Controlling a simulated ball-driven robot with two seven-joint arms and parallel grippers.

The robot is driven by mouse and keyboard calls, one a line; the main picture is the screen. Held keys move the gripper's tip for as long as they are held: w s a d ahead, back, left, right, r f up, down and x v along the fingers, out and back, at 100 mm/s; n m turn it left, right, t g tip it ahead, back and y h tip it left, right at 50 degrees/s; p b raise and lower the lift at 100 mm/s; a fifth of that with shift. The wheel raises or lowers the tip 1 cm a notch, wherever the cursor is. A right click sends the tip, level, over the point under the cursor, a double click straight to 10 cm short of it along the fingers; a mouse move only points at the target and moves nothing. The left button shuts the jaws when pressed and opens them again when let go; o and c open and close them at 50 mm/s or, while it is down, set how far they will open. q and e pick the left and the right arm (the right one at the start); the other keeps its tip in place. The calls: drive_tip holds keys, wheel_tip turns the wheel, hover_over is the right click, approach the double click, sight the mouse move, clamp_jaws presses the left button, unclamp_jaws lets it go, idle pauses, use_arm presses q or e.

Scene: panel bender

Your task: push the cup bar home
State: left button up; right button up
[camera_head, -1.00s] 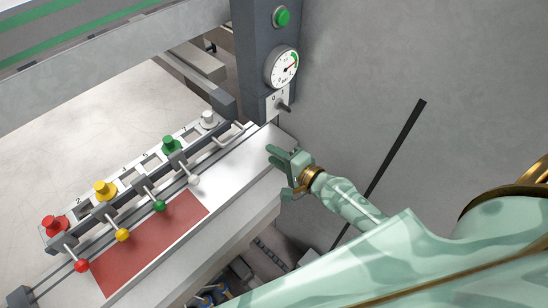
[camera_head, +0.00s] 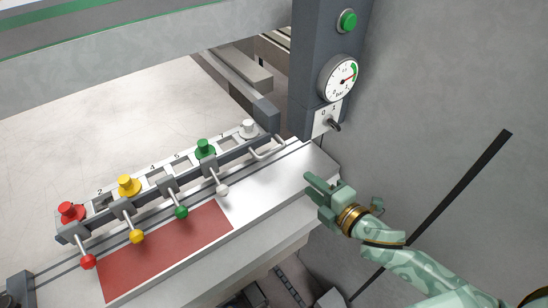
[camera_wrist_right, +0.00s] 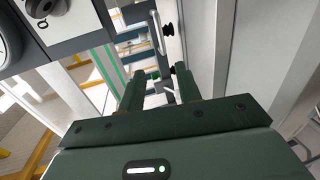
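The cup bar (camera_head: 190,172) is a long grey rail in the head view, slanting up to the right. It carries red (camera_head: 70,211), yellow (camera_head: 128,186), green (camera_head: 205,149) and white (camera_head: 249,129) cups. A pale bent handle (camera_head: 270,150) is at its right end. My right gripper (camera_head: 313,187) is to the right of and nearer than this handle, at the right end of the metal bed, not touching the handle. In the right wrist view its two fingers (camera_wrist_right: 160,92) stand apart with nothing held between them. A pale bar handle (camera_wrist_right: 158,33) shows beyond them. My left gripper is not in view.
Knobbed levers, including a red one (camera_head: 88,262), stick out from the bar over the bed. A red sheet (camera_head: 165,250) lies on the bed (camera_head: 275,185). A dark post (camera_head: 312,60) with gauge (camera_head: 338,79), green button (camera_head: 347,21) and switch (camera_head: 333,124) stands behind.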

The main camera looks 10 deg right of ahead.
sight(272, 154)
drive_tip(key=b+x, duration=0.1)
drive_tip(key=x, duration=1.4)
drive_tip(key=shift+w+a+b, duration=0.1)
drive_tip(key=shift+w+b, duration=0.05)
drive_tip(key=shift+b, duration=0.25)
